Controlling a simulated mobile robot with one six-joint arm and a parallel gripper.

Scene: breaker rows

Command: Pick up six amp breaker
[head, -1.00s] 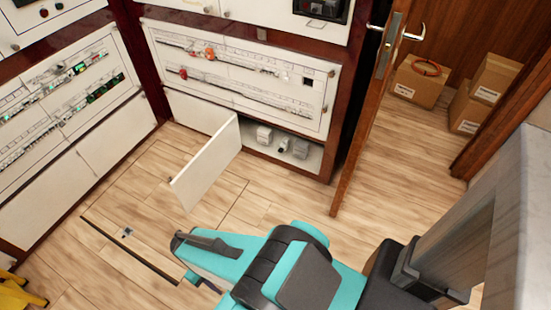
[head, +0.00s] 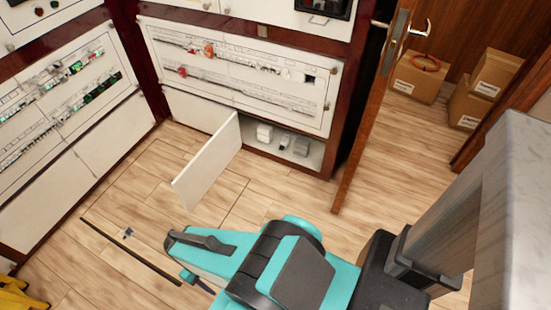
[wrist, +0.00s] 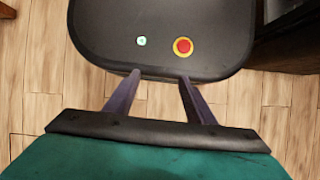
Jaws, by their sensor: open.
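Several small pale and grey devices stand in the open lower compartment in the head view, among them a white block (head: 265,132), a small dark-fronted one (head: 283,141) and a grey one (head: 300,146). I cannot tell which, if any, is the six amp breaker; no label is readable. A small grey piece (head: 128,232) lies on the floor to the left of my arm. My gripper (wrist: 160,75) is open in the wrist view, with nothing between its two dark fingers. It is well apart from the compartment. In the head view my teal arm mostly hides it.
A white hinged door (head: 208,165) stands open in front of the compartment. Breaker panels (head: 240,70) fill the walls. A wooden door (head: 372,125) stands open at right, with cardboard boxes (head: 418,80) beyond. A yellow object (head: 18,295) is at lower left.

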